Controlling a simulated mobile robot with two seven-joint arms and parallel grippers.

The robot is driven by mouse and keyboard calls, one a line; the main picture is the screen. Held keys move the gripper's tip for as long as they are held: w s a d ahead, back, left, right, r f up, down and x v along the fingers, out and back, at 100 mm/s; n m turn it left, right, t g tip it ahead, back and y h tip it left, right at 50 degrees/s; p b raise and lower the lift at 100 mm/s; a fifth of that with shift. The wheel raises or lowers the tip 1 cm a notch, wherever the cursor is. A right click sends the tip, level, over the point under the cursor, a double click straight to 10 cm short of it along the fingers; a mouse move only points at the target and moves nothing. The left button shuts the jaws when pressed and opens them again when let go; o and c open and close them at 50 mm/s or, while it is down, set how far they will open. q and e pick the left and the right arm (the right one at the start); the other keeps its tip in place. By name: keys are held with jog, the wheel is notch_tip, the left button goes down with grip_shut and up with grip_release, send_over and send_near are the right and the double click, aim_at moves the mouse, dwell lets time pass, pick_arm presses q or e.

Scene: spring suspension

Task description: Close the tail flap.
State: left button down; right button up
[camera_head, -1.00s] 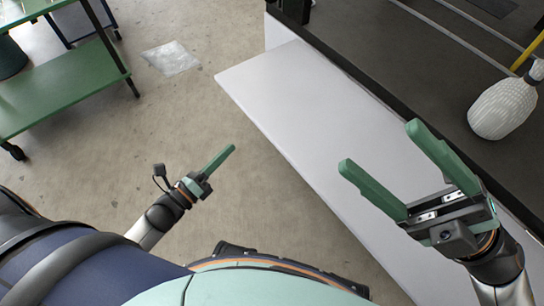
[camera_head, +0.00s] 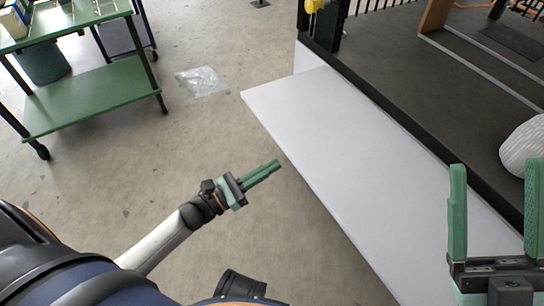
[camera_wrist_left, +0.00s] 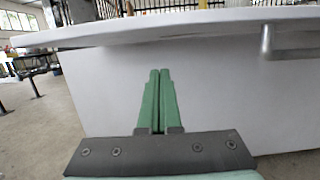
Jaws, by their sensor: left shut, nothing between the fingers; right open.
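The tail flap (camera_head: 350,150) is a long white panel. It lies folded down, roughly level, along the edge of the dark cargo bed (camera_head: 420,100). In the left wrist view the flap's edge (camera_wrist_left: 200,27) crosses the top of the picture. My left gripper (camera_head: 278,166) is shut and empty, beside the flap's outer edge and over the floor; its green fingers also show in the left wrist view (camera_wrist_left: 159,75). Contact with the flap cannot be told. My right gripper (camera_head: 497,205) is open and empty, over the flap at the right; its right finger is partly cut off.
A white ribbed object (camera_head: 523,148) stands on the bed at the right. A black post (camera_head: 325,25) with a yellow part rises at the bed's far corner. A green cart (camera_head: 90,100) stands at the left. Floor between cart and flap is clear except a flat clear sheet (camera_head: 202,81).

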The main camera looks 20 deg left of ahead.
pick_arm(q)
jog(key=r, duration=0.4)
jog(key=shift+w+d+r+p, duration=0.1)
jog(key=shift+w+d+p, duration=0.2)
jog(key=shift+w+p, duration=0.1)
